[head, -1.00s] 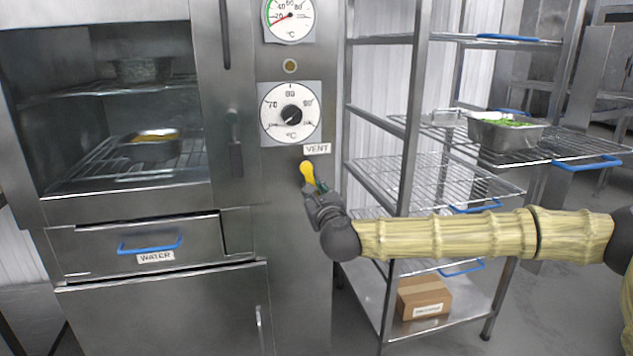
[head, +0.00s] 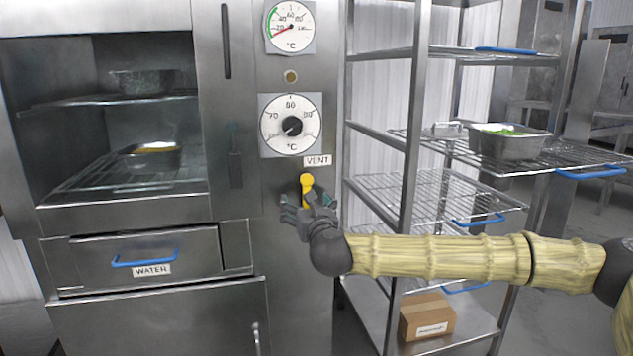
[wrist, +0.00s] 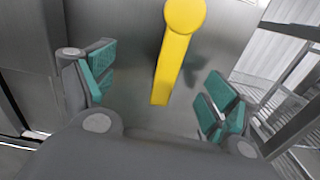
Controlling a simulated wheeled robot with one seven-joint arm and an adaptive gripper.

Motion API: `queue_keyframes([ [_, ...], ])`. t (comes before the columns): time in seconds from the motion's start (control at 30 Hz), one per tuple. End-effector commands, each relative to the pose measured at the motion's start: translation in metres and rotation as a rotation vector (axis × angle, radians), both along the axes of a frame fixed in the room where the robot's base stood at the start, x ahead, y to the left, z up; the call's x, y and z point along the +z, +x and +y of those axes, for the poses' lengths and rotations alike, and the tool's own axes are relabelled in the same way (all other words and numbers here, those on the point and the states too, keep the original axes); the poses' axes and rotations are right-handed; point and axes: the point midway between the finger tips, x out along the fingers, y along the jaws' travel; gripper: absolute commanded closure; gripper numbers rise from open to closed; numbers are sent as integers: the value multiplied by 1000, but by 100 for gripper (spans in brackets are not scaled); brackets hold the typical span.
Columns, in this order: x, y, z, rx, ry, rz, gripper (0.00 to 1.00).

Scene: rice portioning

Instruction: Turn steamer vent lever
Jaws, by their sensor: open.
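The yellow vent lever (head: 306,184) is on the steamer's front panel, just below the VENT label (head: 317,160). In the wrist view the lever (wrist: 176,60) stands nearly upright, with its round end at the top and its lower end leaning slightly left. My gripper (head: 308,200) is open at the lever. In the wrist view its teal finger pads (wrist: 156,92) are on either side of the lever's lower part, with visible gaps on both sides. The gripper hides the lever's lower part in the head view.
The steamer's dial (head: 291,125) and temperature gauge (head: 291,27) are above the lever. The water drawer (head: 90,254) is at left. A wire rack (head: 409,130) stands close at right, holding a metal pan (head: 510,146) and a cardboard box (head: 428,318) low down.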

Motion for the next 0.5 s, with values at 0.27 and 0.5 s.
queue_keyframes([
  [0.27,1,0,0,0,-1,-1,11],
  [0.5,0,-12,-4,1,-1,-1,11],
])
